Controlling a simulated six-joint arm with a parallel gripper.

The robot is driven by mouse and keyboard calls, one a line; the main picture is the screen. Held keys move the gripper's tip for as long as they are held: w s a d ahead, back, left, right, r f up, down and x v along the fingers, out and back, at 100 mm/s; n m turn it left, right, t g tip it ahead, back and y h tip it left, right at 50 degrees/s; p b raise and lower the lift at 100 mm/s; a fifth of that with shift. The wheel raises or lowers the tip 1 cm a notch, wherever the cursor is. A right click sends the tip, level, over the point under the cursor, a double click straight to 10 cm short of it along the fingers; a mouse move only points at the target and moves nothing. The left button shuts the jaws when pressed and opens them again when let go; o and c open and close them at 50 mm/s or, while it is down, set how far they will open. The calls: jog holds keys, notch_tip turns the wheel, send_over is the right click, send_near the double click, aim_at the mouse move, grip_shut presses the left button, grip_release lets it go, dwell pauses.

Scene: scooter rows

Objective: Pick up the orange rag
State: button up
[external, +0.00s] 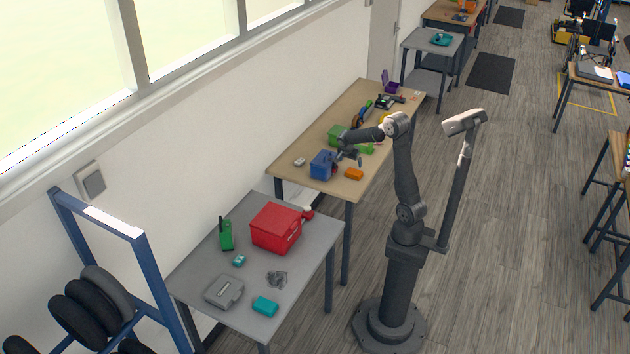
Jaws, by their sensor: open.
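A small orange folded item (353,174), which looks like the orange rag, lies on the wooden table (296,182) near its front right edge. My gripper (342,161) is over the same table, just up and left of the orange rag and beside a blue box (321,165). It is open and apart from the rag, with nothing visible between its fingers. The fingers are small and dark here, and their exact height above the table cannot be told.
A green box (336,133) and a green item (367,150) sit close to my gripper. A small grey item (299,162) lies left of the blue box. A nearer grey table (208,260) holds a red box (276,228) and several small items.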

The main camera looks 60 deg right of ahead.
send_over(354, 172)
jog(key=a, duration=0.3)
jog(key=f, duration=0.6)
jog(key=shift+w+f, duration=0.15)
jog(key=shift+w, duration=0.05)
jog(key=shift+d+x, duration=0.15)
jog(key=shift+x, duration=1.2)
jog(key=shift+d+x, duration=0.1)
jog(key=shift+x, duration=1.25)
jog(key=c, duration=0.7)
